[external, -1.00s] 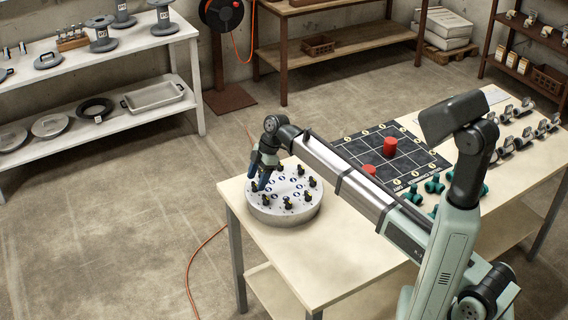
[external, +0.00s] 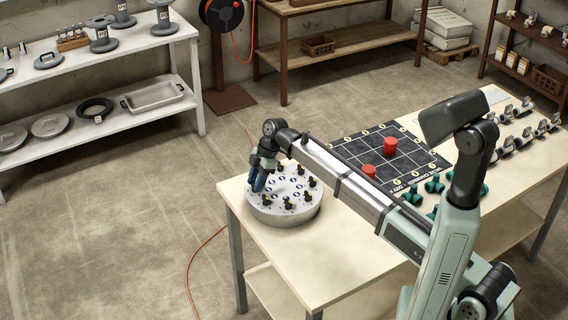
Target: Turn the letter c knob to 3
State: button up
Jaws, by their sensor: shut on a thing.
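A round grey drum (external: 284,214) stands on the near left corner of the table. Its white top (external: 290,184) carries several black knobs in a ring and blue-and-white round marks. The letters and numbers are too small to read. My gripper (external: 257,188) points down at the left edge of the drum's top and is shut on a knob. That knob is mostly hidden by the fingers, and I cannot tell its letter or its setting. Other black knobs, such as one at the front (external: 287,202), stand free.
A black gridded mat (external: 410,158) with two red cylinders (external: 390,147) lies behind my arm. Teal pipe fittings (external: 434,186) and rows of grey valves (external: 525,128) stand to the right. The table front (external: 310,258) is bare.

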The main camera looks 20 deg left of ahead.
jog(key=shift+c, duration=0.9)
